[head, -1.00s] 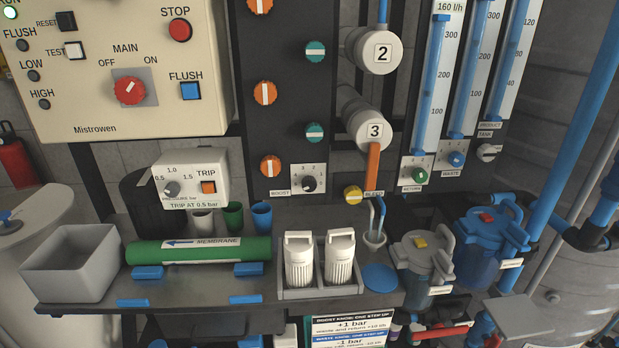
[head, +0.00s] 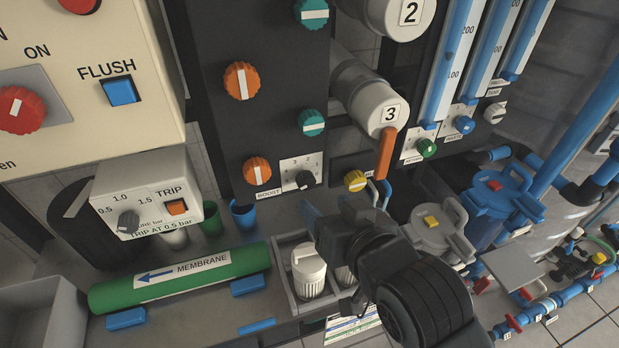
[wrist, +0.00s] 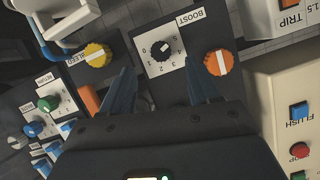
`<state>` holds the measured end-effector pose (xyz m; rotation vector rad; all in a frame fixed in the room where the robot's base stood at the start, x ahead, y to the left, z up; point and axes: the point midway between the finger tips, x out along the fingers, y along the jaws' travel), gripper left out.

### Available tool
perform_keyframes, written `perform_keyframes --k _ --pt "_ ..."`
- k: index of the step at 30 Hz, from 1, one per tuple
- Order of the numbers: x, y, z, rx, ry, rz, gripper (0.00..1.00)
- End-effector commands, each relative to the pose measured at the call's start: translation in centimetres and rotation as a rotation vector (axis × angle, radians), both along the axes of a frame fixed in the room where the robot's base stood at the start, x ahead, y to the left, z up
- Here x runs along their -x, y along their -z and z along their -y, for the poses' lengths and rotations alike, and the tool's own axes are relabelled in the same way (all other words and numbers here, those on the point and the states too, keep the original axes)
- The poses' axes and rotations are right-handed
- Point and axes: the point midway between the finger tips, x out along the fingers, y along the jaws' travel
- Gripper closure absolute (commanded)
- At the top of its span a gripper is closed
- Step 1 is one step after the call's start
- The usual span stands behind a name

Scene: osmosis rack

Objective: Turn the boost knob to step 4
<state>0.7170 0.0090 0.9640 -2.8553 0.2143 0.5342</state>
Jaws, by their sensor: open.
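The boost knob (head: 304,180) is a small black knob on a white plate low on the dark panel. In the wrist view the boost knob (wrist: 162,50) appears upside down with small numerals around it. Its white mark points toward the upper right there; I cannot tell surely which step it marks. My gripper (wrist: 160,82) is open, its two dark fingers apart and pointing toward the plate, one on each side of the knob in the picture. They look short of the knob, with nothing between them. In the head view my gripper (head: 345,207) is below and right of the knob.
An orange knob (head: 257,171) is close left of the boost plate, and the yellow bleed knob (head: 355,181) close right. An orange valve handle (head: 386,153) hangs further right. White filter cartridges (head: 308,270) and the green membrane tube (head: 180,276) are below.

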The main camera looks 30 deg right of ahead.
Motion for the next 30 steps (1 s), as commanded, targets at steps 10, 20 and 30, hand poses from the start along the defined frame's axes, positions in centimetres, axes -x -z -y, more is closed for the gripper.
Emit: perform_keyframes --k 10,20,30 --pt "-3.5 0.3 0.6 0.000 0.007 -0.005 0.39" --pt "-7.4 2.0 1.0 -0.001 0.007 -0.003 0.39" --pt "-8.0 2.4 1.1 -0.001 0.007 -0.004 0.39"
